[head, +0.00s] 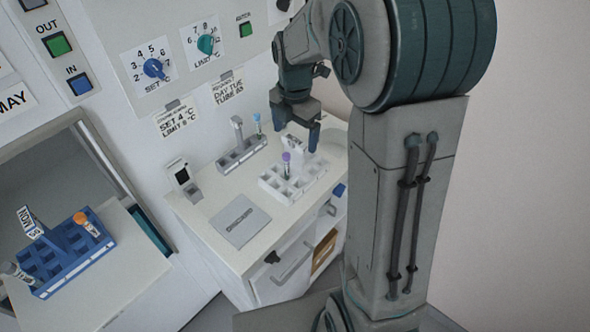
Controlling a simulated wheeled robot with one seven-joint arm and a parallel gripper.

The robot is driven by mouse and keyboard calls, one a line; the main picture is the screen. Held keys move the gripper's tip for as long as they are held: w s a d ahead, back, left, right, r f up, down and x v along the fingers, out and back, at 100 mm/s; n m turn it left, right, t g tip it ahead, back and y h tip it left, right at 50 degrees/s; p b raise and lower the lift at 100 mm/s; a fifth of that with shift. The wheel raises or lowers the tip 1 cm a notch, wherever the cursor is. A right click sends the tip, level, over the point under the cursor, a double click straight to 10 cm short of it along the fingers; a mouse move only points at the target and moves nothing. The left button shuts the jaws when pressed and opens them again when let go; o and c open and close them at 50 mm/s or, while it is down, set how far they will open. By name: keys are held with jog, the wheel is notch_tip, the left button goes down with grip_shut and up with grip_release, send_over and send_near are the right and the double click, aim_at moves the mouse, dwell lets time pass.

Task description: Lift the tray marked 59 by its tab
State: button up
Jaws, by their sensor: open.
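A white tray (272,185) with square compartments sits on the white counter. A purple-capped tube (286,163) stands in it. An upright tab (293,143) with dark marks rises at its back; I cannot read the marks as 59. My gripper (298,131) is open, pointing down over the back of the white tray, close to the tab. Whether it touches the tab, I cannot tell.
A flat grey plate (240,220) lies front left on the counter (203,215), and a small black-faced stand (183,176) is at its left. A blue rack (75,262) with a MON tab and tubes stands far left. The panel wall with knobs rises behind.

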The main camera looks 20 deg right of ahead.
aim_at(294, 139)
jog(key=shift+w+f, duration=0.15)
jog(key=shift+f, duration=1.65)
jog(key=c, duration=1.2)
jog(key=shift+o, duration=0.2)
jog(key=shift+r, duration=0.1)
